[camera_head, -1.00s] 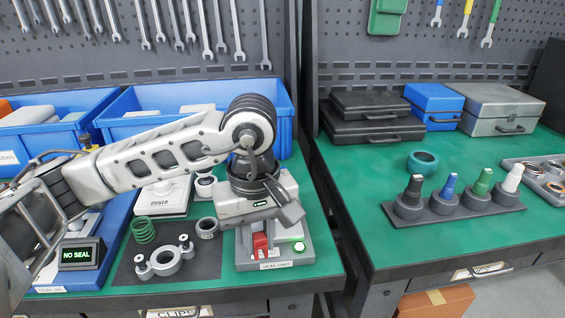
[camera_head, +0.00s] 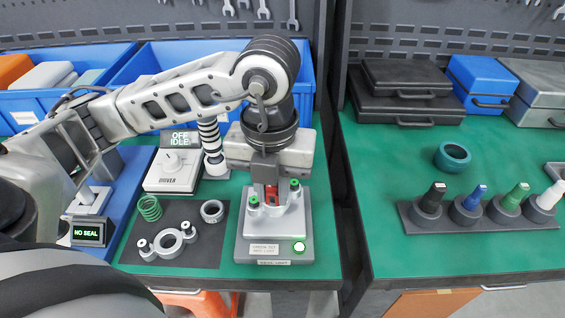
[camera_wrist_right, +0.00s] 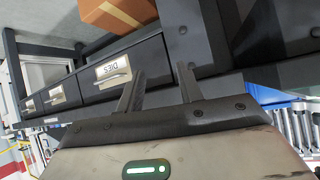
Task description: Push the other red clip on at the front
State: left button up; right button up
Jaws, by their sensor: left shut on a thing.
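The seal unit (camera_head: 245,240) is a grey block on a labelled base near the front edge of the green bench. Green-topped studs (camera_head: 253,201) stand on its left and right sides. A red clip (camera_head: 271,196) shows between the studs, at the fingers of my left gripper (camera_head: 270,190). My left gripper points down over the unit and is shut on the clip. The gripper hides much of the unit's back, and whether the clip is seated cannot be told. My right gripper (camera_wrist_right: 160,88) has its fingers apart, with nothing between them, away from the unit.
A display (camera_head: 88,232) reads "NO SEAL". Markers (camera_head: 471,202) stand on the right bench, across a gap.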

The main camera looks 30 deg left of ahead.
aim_at(275, 231)
pick_arm(q)
jog(key=shift+r+n, duration=0.15)
jog(key=shift+n, duration=0.45)
jog(key=shift+w+n, duration=0.1)
jog(key=shift+n, duration=0.3)
jog(key=shift+f+b, duration=0.45)
jog(key=shift+f, duration=0.15)
notch_tip(275, 231, down, 4)
jog(key=b, duration=0.3)
jog(key=shift+f, duration=0.15)
pick_arm(e)
jog(key=shift+w+a+f+m, duration=0.3)
jog(key=shift+w+a+f, duration=0.1)
jog(key=shift+w+f, duration=0.1)
pick_arm(q)
jog(key=shift+f+b, duration=0.25)
jog(key=shift+b, duration=0.1)
pick_arm(e)
jog(key=shift+s+d+f, duration=0.1)
jog(key=shift+f, duration=0.35)
